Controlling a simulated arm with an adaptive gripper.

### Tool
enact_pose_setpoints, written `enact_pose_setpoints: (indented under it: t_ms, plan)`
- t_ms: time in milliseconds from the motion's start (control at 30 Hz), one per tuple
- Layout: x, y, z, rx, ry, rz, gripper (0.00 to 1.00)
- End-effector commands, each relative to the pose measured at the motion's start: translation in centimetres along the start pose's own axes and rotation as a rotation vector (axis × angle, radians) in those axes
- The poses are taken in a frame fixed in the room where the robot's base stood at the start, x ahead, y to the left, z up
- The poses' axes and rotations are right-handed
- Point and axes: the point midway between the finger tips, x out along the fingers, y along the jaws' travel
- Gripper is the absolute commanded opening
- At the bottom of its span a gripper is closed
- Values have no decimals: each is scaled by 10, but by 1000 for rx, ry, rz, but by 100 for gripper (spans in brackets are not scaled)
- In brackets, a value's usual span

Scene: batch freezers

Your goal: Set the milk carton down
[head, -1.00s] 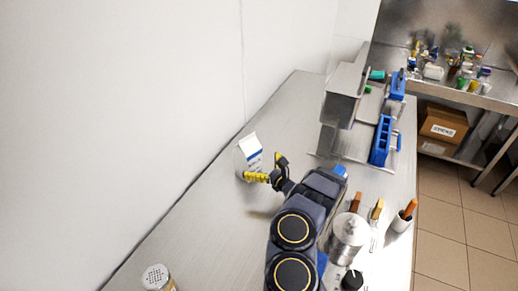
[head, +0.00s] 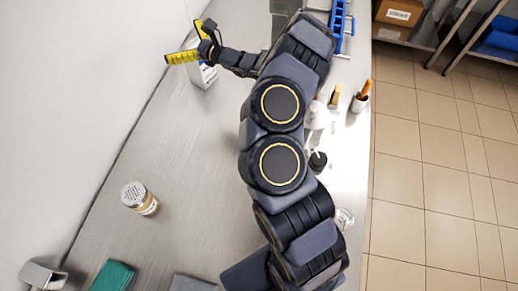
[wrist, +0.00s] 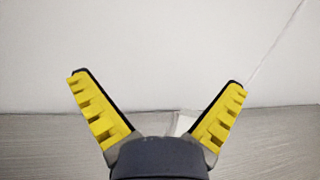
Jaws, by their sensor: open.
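The white milk carton (head: 206,76) with blue markings stands upright on the steel counter (head: 185,130), near the wall in the head view. My gripper (head: 182,42) is open, its yellow fingers spread toward the wall, and it hides the carton's upper part. Nothing is between the fingers. In the wrist view my gripper (wrist: 158,82) is wide open and faces the white wall. A small white shape, probably the carton (wrist: 181,123), shows low beside the right finger, partly hidden by the gripper body.
A shaker with a perforated lid (head: 139,198) stands at the left. A teal cloth-like item (head: 112,276) lies at the lower left. A cup with an orange handle (head: 360,100) and a blue rack (head: 340,25) are to the right. The counter's left middle is clear.

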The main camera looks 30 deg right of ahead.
Motion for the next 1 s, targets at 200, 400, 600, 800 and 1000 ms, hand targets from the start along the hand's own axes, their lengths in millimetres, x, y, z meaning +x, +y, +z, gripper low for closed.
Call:
enact_pose_setpoints:
  t_ms: [200,400,600,800,1000]
  plan:
    - [27,161,138,-284,-162,550,100]
    - [-39,285,191,-640,-205,1030,100]
    - [-144,340,184,-1027,-118,1458,100]
    - [-249,324,158,-1365,114,1814,100]
    - [-320,286,151,-1541,360,2021,100]
